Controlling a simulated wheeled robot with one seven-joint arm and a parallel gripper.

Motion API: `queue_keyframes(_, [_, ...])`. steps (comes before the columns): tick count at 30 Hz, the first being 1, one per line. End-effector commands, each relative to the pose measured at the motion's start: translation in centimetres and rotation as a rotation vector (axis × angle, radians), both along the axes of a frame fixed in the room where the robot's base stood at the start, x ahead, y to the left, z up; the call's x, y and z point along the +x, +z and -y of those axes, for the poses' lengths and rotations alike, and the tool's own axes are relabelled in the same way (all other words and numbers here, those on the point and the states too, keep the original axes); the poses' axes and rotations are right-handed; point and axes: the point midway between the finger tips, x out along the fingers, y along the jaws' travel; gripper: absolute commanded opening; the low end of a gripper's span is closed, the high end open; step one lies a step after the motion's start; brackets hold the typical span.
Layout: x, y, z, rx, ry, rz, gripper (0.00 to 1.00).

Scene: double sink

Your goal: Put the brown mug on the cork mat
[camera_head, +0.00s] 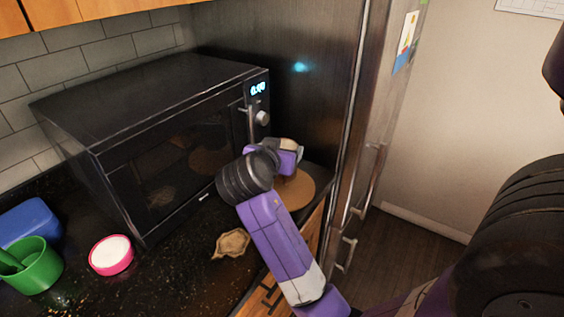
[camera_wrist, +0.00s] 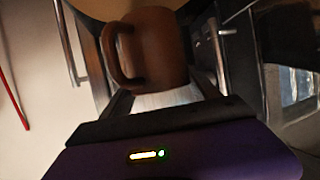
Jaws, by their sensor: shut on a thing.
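The brown mug (camera_wrist: 158,45) fills the upper middle of the wrist view, between my gripper's fingers, with its handle toward the left. My gripper (camera_head: 288,156) is shut on it. In the head view my gripper and wrist hide the mug. The round tan cork mat (camera_head: 303,190) lies on the dark counter to the right of the microwave, beside the fridge. My gripper is over the mat's far part in the picture, and my arm covers part of it. I cannot tell how high the mug is above the mat.
A black microwave (camera_head: 150,135) stands close on the left of my wrist. The tall dark fridge (camera_head: 300,85) stands behind and right of the mat. A small tan leaf-shaped dish (camera_head: 232,243), a pink-rimmed bowl (camera_head: 111,256), a green cup (camera_head: 38,268) and a blue container (camera_head: 30,222) are on the counter.

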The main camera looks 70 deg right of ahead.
Motion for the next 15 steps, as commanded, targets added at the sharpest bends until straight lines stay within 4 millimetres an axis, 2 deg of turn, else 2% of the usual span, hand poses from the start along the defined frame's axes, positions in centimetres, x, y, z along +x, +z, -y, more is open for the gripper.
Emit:
queue_keyframes(7, [0.0, -3.4, 0.0, 0.001, 0.0, -0.003, 0.14])
queue_keyframes(15, [0.0, -3.9, 0.0, -0.001, 0.001, 0.0, 0.14])
